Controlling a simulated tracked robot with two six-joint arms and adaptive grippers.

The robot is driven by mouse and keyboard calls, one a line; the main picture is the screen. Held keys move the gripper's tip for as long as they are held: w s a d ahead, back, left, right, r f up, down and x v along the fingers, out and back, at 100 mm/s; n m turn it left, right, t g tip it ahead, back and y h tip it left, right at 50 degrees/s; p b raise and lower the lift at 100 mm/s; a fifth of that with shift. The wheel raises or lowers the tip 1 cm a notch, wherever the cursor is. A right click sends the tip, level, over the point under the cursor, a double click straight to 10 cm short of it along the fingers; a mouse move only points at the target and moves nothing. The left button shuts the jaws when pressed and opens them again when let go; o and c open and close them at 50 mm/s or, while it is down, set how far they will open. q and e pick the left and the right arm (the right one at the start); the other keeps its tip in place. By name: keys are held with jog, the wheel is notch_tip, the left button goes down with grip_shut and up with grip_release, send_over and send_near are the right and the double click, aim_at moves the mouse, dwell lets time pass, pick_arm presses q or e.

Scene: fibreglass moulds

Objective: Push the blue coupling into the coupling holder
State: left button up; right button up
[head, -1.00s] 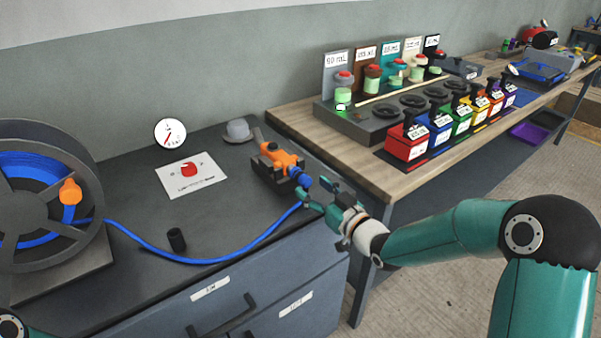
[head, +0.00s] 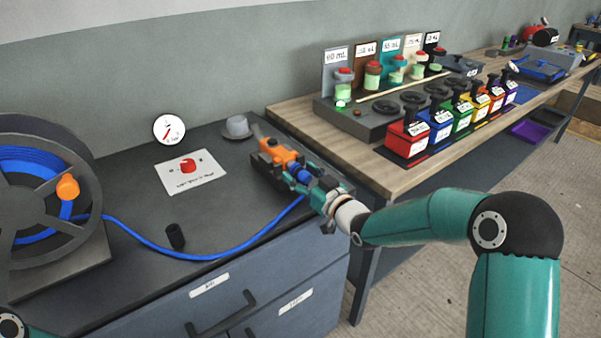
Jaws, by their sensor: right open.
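The blue coupling (head: 300,174) is at the end of the blue hose (head: 250,243), close against the orange coupling holder (head: 280,152) on its dark base. How deep it sits in the holder I cannot tell. My right gripper (head: 312,183) is open, with its fingers at the near side of the coupling. The fingers partly hide the coupling and the hose end. My left gripper is not in view; a bit of my left arm shows at the bottom left corner.
A hose reel (head: 45,200) stands on the dark bench at left. A black cup (head: 175,237), a card (head: 190,171), a gauge (head: 169,130) and a grey hat-shaped piece (head: 238,128) are on or behind the bench. A wooden table (head: 290,118) with coloured boxes is at right.

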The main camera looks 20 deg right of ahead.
aim_at(308, 180)
jog(key=shift+b, duration=0.95)
dwell(0.6)
grip_shut()
dwell(0.4)
jog(key=shift+s+d, duration=0.1)
jog(key=shift+s, duration=0.1)
jog(key=shift+s, duration=0.1)
jog(key=shift+b+v, duration=1.25)
jog(key=shift+v, duration=1.45)
